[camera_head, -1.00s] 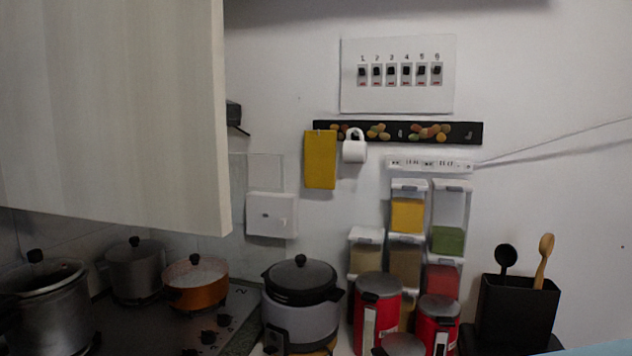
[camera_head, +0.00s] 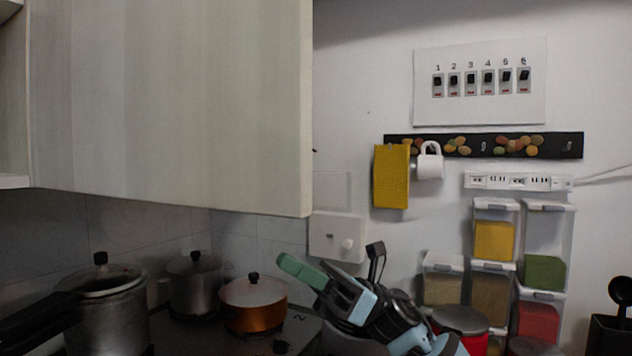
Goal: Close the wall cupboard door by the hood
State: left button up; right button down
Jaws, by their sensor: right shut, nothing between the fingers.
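The wall cupboard door (camera_head: 180,100) is a large pale wooden panel filling the upper left. It stands open, jutting out over the stove. Part of the cupboard's side and shelf edge (camera_head: 14,181) shows at the far left, so the inside is mostly out of view. My right gripper (camera_head: 300,271), with a green fingertip, is in the lower middle, below the door's lower right corner. It is shut and empty, and appears apart from the door. My left gripper is not in view, and I cannot make out the hood.
A large pot (camera_head: 105,315), a grey pot (camera_head: 195,285) and an orange pan (camera_head: 253,303) stand on the stove below the door. Stacked spice dispensers (camera_head: 493,240) and a red canister (camera_head: 460,322) stand right of my arm. A yellow cloth (camera_head: 391,176) and white mug (camera_head: 429,162) hang on the wall.

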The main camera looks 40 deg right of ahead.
jog(key=s+d+r+n+g+h+b, duration=0.1)
jog(key=s+d+r+n+h+b, duration=0.15)
jog(key=s+r+n, duration=0.6)
jog(key=s+d+r+n+g+h+b, duration=0.1)
jog(key=s+d+r+n+h, duration=0.25)
jog(key=s+r+n, duration=0.5)
pick_arm(q)
jog(key=p, duration=0.1)
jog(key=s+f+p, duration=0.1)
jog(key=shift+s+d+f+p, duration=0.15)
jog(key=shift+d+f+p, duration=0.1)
jog(key=shift+p, duration=0.1)
pick_arm(e)
jog(key=w+a+f+n, duration=0.1)
jog(key=w+a+f, duration=0.1)
jog(key=a, duration=1.1)
jog(key=shift+w+a, duration=0.2)
jog(key=shift+w, duration=0.35)
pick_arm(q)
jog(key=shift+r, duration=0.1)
pick_arm(e)
jog(key=shift+s+a, duration=0.1)
